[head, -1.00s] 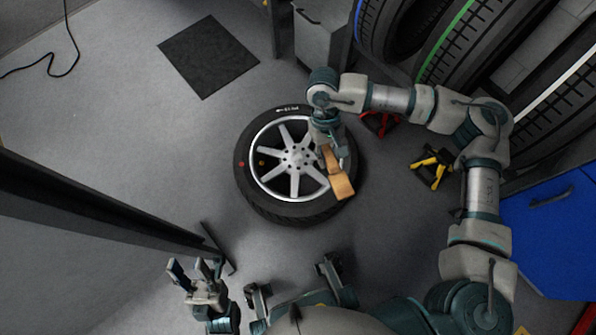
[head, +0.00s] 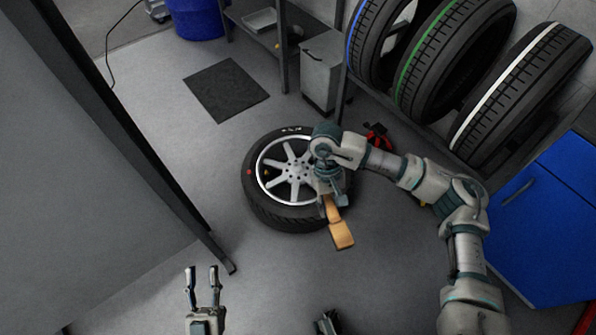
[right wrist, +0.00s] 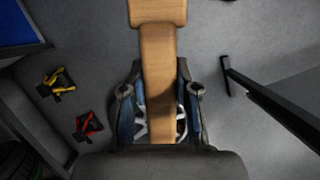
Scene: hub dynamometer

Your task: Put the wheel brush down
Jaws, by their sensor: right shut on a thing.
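The wheel brush has a wooden body (head: 341,232) with a wide block end. My right gripper (head: 328,203) is shut on it, over the near right edge of the wheel. In the right wrist view the wooden brush (right wrist: 158,55) runs between the two fingers (right wrist: 160,98), its wide end at the top. The wheel (head: 262,207), a black tyre with a silver spoked rim, lies flat on the floor. Whether the brush touches the tyre cannot be told. My left gripper (head: 203,275) is open and empty at the lower left.
A dark mat (head: 226,90) lies on the floor behind the wheel. Tyres (head: 455,60) stand on a rack at the upper right. A blue cabinet (head: 545,215) is at the right. A dark post (head: 190,215) stands left. Floor left of the wheel is clear.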

